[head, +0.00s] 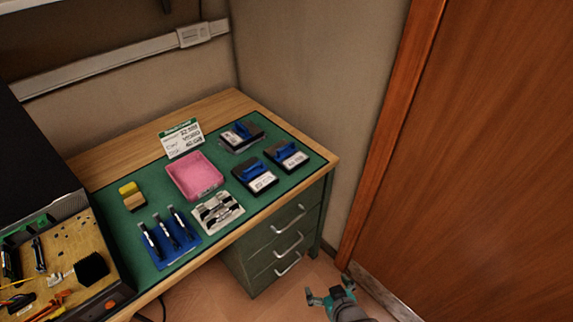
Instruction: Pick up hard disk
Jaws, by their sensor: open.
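Three dark box-shaped items with blue tops and white labels, which look like the hard disks, lie on the right part of a green mat. One (242,134) is at the back, one (286,155) at the right, and one (255,177) at the front left of the group. Their labels are too small to read. My gripper (328,294) is low at the bottom of the picture, in front of the desk and over the floor. It is open and empty, well apart from the disks.
A pink tray (208,189), a tool holder (234,211), blue-backed screwdrivers (168,236), a yellow-tan block (132,197) and a sign card (182,138) share the green mat (290,182). A dark case with a tool board (62,262) stands left. Drawers (285,244) and a wooden door (480,150) flank my gripper.

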